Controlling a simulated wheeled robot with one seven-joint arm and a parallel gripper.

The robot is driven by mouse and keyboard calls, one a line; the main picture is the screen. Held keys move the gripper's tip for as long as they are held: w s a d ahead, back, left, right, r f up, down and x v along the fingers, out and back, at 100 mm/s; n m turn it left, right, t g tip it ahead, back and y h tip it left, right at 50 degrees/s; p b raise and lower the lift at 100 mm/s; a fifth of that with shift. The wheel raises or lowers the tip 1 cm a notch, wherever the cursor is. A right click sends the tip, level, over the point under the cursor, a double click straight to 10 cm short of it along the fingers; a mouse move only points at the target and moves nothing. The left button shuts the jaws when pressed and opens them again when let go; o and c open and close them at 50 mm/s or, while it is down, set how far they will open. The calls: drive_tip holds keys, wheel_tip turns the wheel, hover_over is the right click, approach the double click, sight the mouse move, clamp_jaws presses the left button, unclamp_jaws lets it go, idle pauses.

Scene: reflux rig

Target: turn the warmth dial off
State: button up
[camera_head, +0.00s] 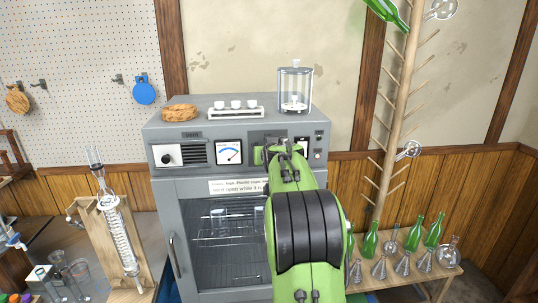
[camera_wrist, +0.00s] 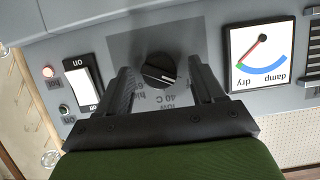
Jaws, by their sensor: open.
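The warmth dial is a round black knob (camera_wrist: 158,71) with a pale pointer line, on a dark grey plate, in the wrist view. Upside-down print by it reads "40 C" and "low". My gripper (camera_wrist: 163,80) is open, with one finger on each side of the knob; I cannot tell whether either finger touches it. In the head view my gripper (camera_head: 285,151) is at the upper right of the grey cabinet's front panel (camera_head: 200,138), and my green arm hides the dial.
A damp-dry gauge (camera_wrist: 262,55) is right of the dial in the wrist view. A white rocker switch (camera_wrist: 82,82) and a lit reddish lamp (camera_wrist: 49,72) are left of it. Glassware and baked-looking rings stand on the cabinet top; a bottle tree (camera_head: 398,110) rises to its right.

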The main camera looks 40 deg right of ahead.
drive_tip(key=b+v, duration=0.1)
drive_tip(key=v, duration=1.4)
drive_tip(key=shift+s+a+b, duration=0.25)
drive_tip(key=shift+a+b, duration=0.05)
drive_tip(key=shift+b, duration=0.05)
drive_tip(key=shift+r, duration=0.15)
drive_tip(key=s+a+f+n+g+y, duration=0.1)
drive_tip(key=s+a+f+y, duration=0.15)
drive_tip(key=a, duration=0.35)
drive_tip(key=s+a+f+n+y, duration=0.1)
drive_tip(key=s+a+f+n, duration=0.15)
drive_tip(key=a, duration=0.45)
drive_tip(key=s+a+f+n+g+y, duration=0.3)
drive_tip(key=s+a+f+g+y, duration=0.1)
drive_tip(key=s+a+f, duration=0.9)
drive_tip(key=s+a, duration=0.1)
drive_tip(key=s, duration=0.2)
drive_tip(key=shift+s+g, duration=0.3)
drive_tip(key=shift+n, duration=0.25)
